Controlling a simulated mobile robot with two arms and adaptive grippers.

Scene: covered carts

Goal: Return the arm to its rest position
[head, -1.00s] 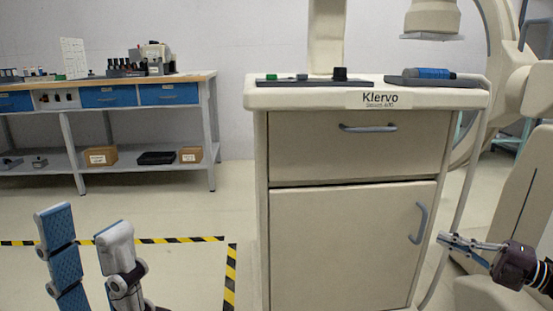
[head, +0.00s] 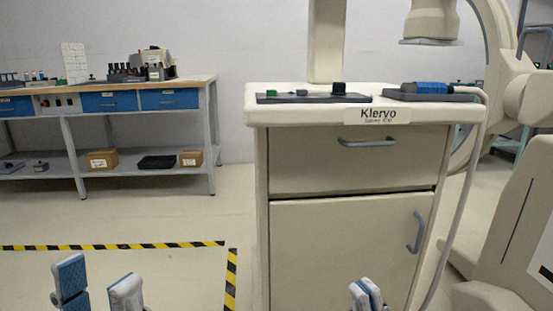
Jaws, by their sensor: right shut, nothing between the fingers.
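My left gripper (head: 98,285) is at the lower left of the head view. Its two fingers stand well apart, one showing a blue ribbed pad, with nothing between them. My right gripper (head: 367,296) is at the bottom edge, in front of the lower door of the beige cart. Its fingertips are together and hold nothing. Most of both arms is out of view below the frame.
The beige cart (head: 352,220) stands ahead, with a control panel (head: 313,98) and a blue-and-black device (head: 432,91) on top. A workbench (head: 110,113) is at the back left. Striped tape (head: 231,280) marks the open floor. A large beige machine (head: 510,235) is at the right.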

